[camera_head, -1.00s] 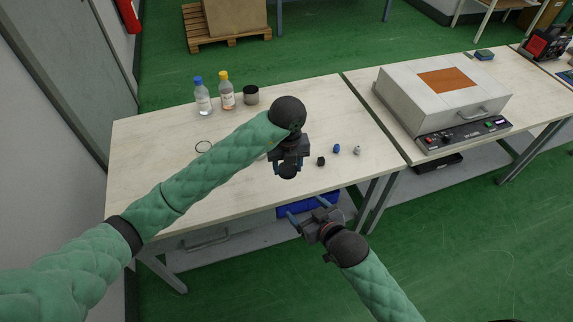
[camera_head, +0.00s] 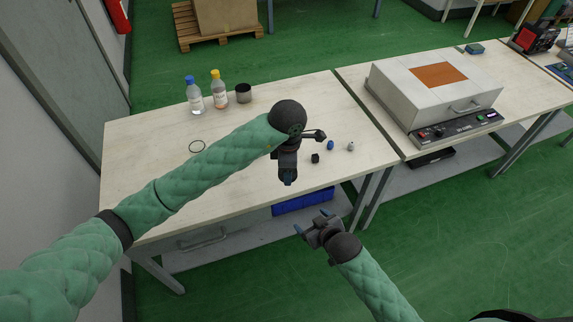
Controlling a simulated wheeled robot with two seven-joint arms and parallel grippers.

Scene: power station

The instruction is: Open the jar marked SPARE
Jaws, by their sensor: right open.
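No jar with a readable SPARE mark shows in the head view. A dark grey open-topped container (camera_head: 243,94) stands upright at the back of the wooden table (camera_head: 150,150); I cannot read a mark on it. My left gripper (camera_head: 288,181) points down over the table's front part, below its dark round wrist. Its fingers overlap in this view, so I cannot tell whether they are open or hold anything. The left arm hides part of the table. My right gripper (camera_head: 311,222) is open and empty, in front of the table's front edge, apart from everything.
A blue-capped bottle (camera_head: 194,97) and a yellow-capped bottle (camera_head: 219,91) stand left of the container. A thin ring (camera_head: 197,147) lies in front. Small black (camera_head: 315,158), blue (camera_head: 330,145) and white (camera_head: 350,146) pieces lie right of my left gripper. A grey box-shaped device (camera_head: 430,95) stands on the right-hand table.

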